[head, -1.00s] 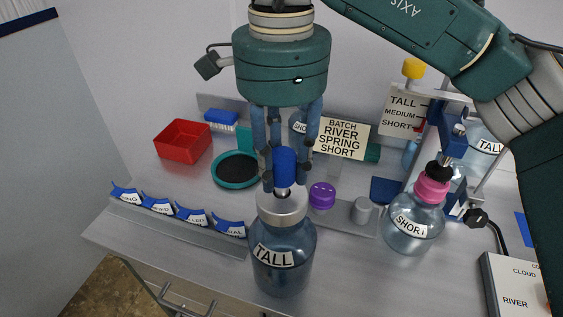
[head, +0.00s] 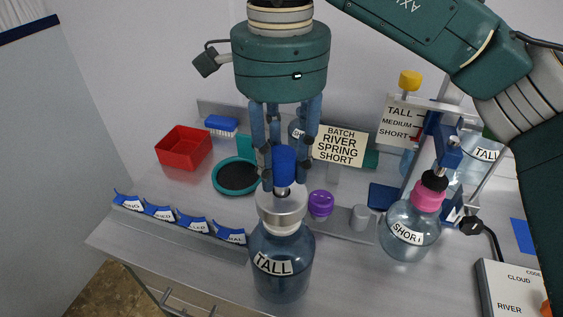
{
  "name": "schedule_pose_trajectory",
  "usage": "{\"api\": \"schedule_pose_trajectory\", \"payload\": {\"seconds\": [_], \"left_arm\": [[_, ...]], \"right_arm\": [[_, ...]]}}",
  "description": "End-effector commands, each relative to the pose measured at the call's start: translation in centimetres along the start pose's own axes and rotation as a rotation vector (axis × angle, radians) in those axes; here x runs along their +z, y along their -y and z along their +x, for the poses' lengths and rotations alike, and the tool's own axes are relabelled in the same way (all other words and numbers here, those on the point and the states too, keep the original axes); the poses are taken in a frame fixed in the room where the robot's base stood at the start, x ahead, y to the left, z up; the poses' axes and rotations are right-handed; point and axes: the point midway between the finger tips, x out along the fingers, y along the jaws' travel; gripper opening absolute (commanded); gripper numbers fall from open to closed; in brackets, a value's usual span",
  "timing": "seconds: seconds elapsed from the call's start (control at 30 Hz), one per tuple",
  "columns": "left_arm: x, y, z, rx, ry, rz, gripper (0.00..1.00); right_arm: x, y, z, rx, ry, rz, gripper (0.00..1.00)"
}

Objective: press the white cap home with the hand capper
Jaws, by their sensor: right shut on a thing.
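My right gripper (head: 284,182) is shut on the blue handle of the hand capper (head: 284,163). The capper is upright, and its round steel bell (head: 282,207) is directly above the neck of the clear blue jug labelled TALL (head: 280,275). A narrow white band, apparently the white cap (head: 284,231), shows just under the bell at the jug's mouth. The bell hides the cap's top, so I cannot tell how it sits or whether the bell touches it. My left gripper is not in view.
A SHORT jug (head: 408,230) with a pink collar stands right, by the station. A purple cap (head: 321,203) and a grey cylinder (head: 361,217) are behind the TALL jug. A red bin (head: 183,147), a dark round pad (head: 238,177) and a label rack (head: 180,229) lie left.

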Motion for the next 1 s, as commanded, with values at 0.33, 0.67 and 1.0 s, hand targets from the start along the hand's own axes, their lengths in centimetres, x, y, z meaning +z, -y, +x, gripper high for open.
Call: {"api": "schedule_pose_trajectory", "payload": {"seconds": [0.33, 0.67, 1.0], "left_arm": [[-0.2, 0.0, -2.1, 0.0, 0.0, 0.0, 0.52], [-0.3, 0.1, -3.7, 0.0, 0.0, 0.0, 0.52], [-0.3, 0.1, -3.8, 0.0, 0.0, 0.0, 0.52]], "right_arm": [[0.0, 0.0, -2.5, -0.002, 0.001, 0.0, 0.0], [0.0, 0.0, -4.4, -0.001, 0.001, 0.0, 0.0], [0.0, 0.0, -4.6, -0.001, 0.001, 0.0, 0.0]]}}
